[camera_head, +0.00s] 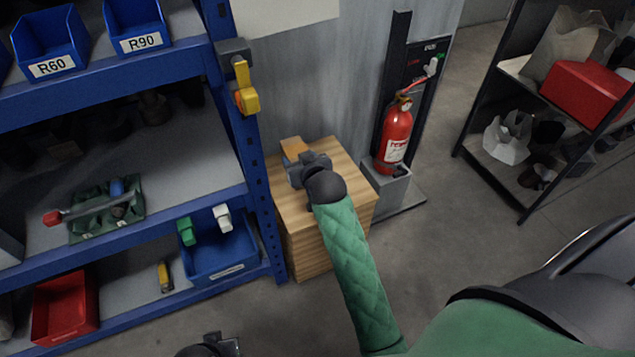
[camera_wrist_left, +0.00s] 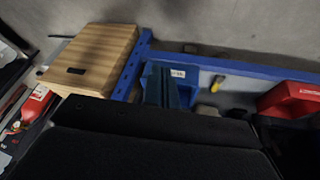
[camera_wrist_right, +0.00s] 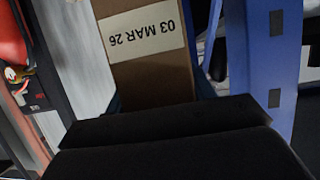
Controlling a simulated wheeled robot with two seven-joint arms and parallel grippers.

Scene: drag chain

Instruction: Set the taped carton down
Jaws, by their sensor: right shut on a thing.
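A small brown carton (camera_head: 294,148) is over the back left part of the wooden box top (camera_head: 345,160) in the head view. My right gripper (camera_head: 303,164) is shut on it. In the right wrist view the carton (camera_wrist_right: 153,75) shows a white label reading 03 MAR 26, upside down. I cannot tell whether the carton touches the wood; its underside is hidden. My left gripper shows only partly at the bottom edge of the head view (camera_head: 212,347). In the left wrist view its dark fingers (camera_wrist_left: 166,85) are close together and empty.
A blue shelf unit (camera_head: 262,200) with bins stands close left of the wooden box. A yellow-handled device (camera_head: 246,95) is on its post. A red fire extinguisher (camera_head: 395,135) stands right of the box. A dark rack (camera_head: 490,180) is farther right, with open floor before it.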

